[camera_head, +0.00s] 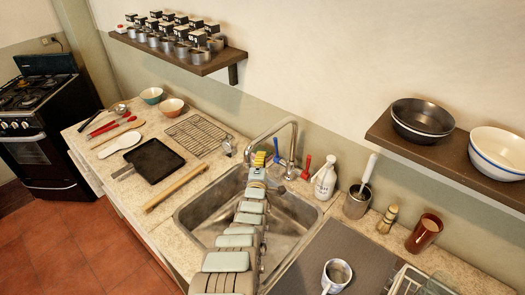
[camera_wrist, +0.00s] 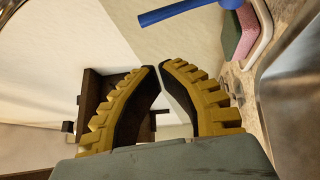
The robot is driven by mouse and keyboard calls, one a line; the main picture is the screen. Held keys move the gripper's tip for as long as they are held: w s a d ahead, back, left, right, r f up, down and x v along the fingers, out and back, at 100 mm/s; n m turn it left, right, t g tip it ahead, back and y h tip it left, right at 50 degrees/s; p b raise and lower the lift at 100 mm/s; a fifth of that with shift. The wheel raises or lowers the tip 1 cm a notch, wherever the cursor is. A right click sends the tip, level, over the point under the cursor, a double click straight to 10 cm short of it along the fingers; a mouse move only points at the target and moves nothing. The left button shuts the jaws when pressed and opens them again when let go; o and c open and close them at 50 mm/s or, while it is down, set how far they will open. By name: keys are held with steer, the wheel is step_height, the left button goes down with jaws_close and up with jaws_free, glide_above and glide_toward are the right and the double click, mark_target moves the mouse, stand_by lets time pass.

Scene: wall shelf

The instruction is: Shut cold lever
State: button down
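The blue cold lever (camera_head: 282,161) is at the base of the curved metal tap (camera_head: 294,130) behind the sink. In the wrist view a blue bar (camera_wrist: 180,11), which looks like this lever, crosses the top edge, beyond my fingertips and apart from them. The red lever (camera_head: 306,166) stands to the right of the tap. My gripper (camera_head: 260,158) is just left of the blue lever, over the back of the sink. In the wrist view its yellow ribbed fingers (camera_wrist: 160,66) meet or nearly meet at the tips, with nothing seen between them. My arm hides part of the tap area.
The sink (camera_head: 300,213) lies under my arm. A spray bottle (camera_head: 325,181) and a utensil pot (camera_head: 357,202) stand to the right. Green (camera_wrist: 230,36) and pink (camera_wrist: 247,30) sponges sit close at the right in the wrist view. Wall shelves (camera_head: 222,63) hang above.

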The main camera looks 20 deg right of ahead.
steer(key=p+v, duration=0.1)
steer(key=v, duration=0.5)
steer(key=shift+f, duration=0.2)
